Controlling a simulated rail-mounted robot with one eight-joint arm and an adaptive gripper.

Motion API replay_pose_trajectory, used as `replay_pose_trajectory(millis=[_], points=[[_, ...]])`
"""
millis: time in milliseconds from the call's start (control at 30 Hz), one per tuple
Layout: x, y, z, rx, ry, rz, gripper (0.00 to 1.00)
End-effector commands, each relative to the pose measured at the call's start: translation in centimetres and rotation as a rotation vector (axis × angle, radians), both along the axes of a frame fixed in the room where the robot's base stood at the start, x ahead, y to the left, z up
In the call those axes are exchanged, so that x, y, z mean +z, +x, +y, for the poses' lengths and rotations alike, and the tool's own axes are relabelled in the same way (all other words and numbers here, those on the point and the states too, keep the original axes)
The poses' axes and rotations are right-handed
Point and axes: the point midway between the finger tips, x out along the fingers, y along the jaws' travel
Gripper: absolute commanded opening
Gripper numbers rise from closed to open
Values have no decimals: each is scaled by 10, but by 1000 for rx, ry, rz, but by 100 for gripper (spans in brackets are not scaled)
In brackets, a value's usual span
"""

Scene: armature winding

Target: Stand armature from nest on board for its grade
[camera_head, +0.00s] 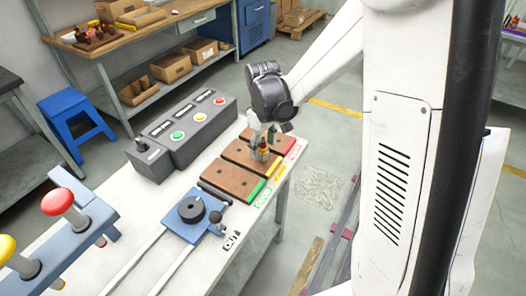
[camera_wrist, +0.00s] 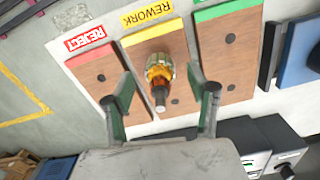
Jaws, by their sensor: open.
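The armature (camera_wrist: 160,72), with copper-orange windings and a grey shaft, stands on the middle wooden board (camera_wrist: 151,42), which has a yellow edge and a REWORK label. In the head view the armature (camera_head: 263,152) shows upright on that board (camera_head: 243,153). My gripper (camera_wrist: 160,82) is open, with one finger on each side of the armature and visible gaps between. In the head view my gripper (camera_head: 264,132) is just above and around the armature's top. A blue fixture with a dark round centre (camera_head: 193,209), possibly the nest, stands at the bench front with no armature showing.
The red-edged REJECT board (camera_wrist: 92,77) and green-edged board (camera_wrist: 229,50) flank the middle one, with empty holes. A grey control box with coloured buttons (camera_head: 188,131) stands behind. Red and yellow knobs (camera_head: 57,202) are at left. A label reading OUT (camera_head: 231,240) is near the fixture.

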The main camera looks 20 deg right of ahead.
Motion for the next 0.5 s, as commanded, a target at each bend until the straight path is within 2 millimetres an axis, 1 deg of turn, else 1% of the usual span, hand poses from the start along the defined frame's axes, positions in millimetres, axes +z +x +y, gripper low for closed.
replay_pose_trajectory(millis=[33,100,300,400,500], points=[[10,0,0,0,0,0,53],[24,0,0,0,0,0,53],[60,0,0,0,0,0,53],[73,0,0,0,0,0,53],[81,0,0,0,0,0,53]])
